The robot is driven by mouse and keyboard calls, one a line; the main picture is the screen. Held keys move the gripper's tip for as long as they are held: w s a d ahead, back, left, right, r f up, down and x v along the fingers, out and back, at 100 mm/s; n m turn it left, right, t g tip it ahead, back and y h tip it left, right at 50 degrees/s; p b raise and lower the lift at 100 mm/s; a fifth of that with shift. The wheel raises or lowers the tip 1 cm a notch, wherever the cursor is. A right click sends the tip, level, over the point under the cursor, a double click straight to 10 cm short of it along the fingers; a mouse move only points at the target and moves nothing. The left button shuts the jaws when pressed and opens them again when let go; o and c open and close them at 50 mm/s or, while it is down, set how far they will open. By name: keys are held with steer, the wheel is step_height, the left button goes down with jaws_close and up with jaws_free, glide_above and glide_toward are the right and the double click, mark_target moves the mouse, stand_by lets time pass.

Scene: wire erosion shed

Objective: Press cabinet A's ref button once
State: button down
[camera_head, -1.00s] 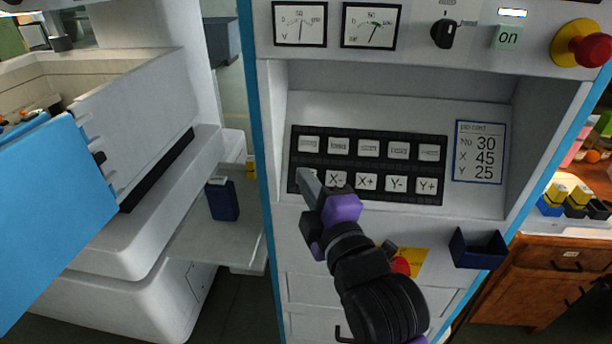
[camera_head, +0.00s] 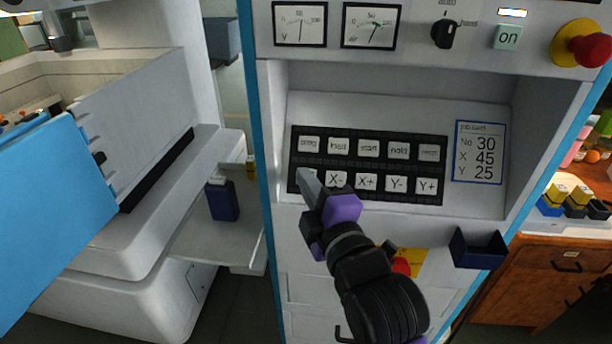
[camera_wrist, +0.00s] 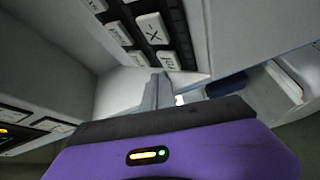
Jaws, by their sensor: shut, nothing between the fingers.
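Cabinet A's key panel (camera_head: 368,165) is a black block with two rows of white keys, set in the cabinet's recess. The lower row reads X-, X+, Y- and Y+ after a first key at the left, which my fingers mostly cover in the head view. In the wrist view that key (camera_wrist: 168,61) sits beside the X- key (camera_wrist: 152,28), just beyond the fingertips; its short label looks like "ref". My gripper (camera_head: 306,176) is shut and empty, its tips at the panel's lower left corner. It also shows in the wrist view (camera_wrist: 160,84). I cannot tell whether the tips touch the key.
Above are two gauges (camera_head: 371,25), a black selector knob (camera_head: 445,33), a green "on" button (camera_head: 507,37) and a red emergency knob (camera_head: 590,48). A job card (camera_head: 479,152) is right of the keys. A blue bin (camera_head: 478,249) projects from the cabinet at the lower right.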

steer(key=shift+w+f, duration=0.1)
stand_by(0.3)
steer(key=shift+w+f+b, duration=0.2)
steer(key=shift+w+b, duration=0.05)
steer(key=shift+b, duration=0.1)
steer(key=shift+w+f+b, duration=0.2)
steer(key=shift+w+b, duration=0.1)
stand_by(0.7)
stand_by(0.3)
steer(key=shift+s+r+p, duration=0.45)
steer(key=shift+s+r, duration=0.05)
steer(key=shift+s, duration=0.15)
steer(key=shift+s+a+r+p, duration=0.1)
steer(key=shift+s+r+p, duration=0.65)
steer(key=shift+s, duration=0.3)
steer(key=shift+s+r+p, duration=0.6)
steer(key=shift+s+r, duration=0.1)
steer(key=shift+s, duration=0.3)
